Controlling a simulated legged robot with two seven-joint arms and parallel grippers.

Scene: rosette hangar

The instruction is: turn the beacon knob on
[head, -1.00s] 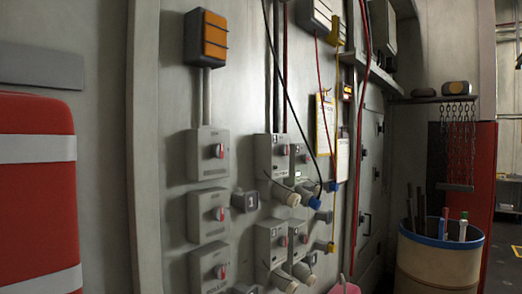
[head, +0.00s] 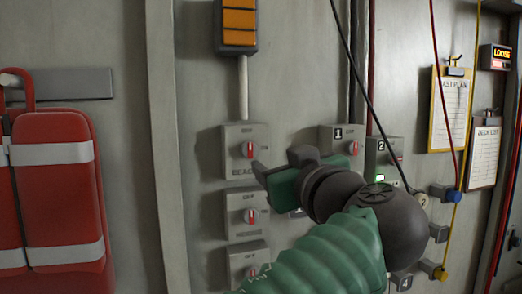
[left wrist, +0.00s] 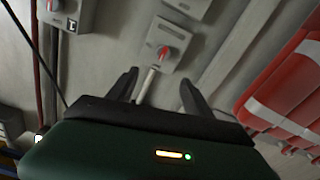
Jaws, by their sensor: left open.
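The beacon box (head: 232,168) is a grey wall box, its label partly hidden, with a conduit up to an orange lamp (head: 239,22). Its beacon knob (head: 249,150) is grey with a red pointer standing about upright. My left gripper (head: 275,164) is open and empty, just right of the box and in front of the wall. In the left wrist view, which looks upside down, the beacon knob (left wrist: 167,53) shows beyond the gap between the two open fingers (left wrist: 158,88), apart from them. My right gripper is not in view.
Two similar knob boxes (head: 246,214) sit below the beacon box. Socket boxes marked 1 (head: 338,134) and 2 (head: 381,147), cables and clipboards (head: 449,108) are to the right. A red bag (head: 55,190) hangs at the left. My arm hides part of the wall.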

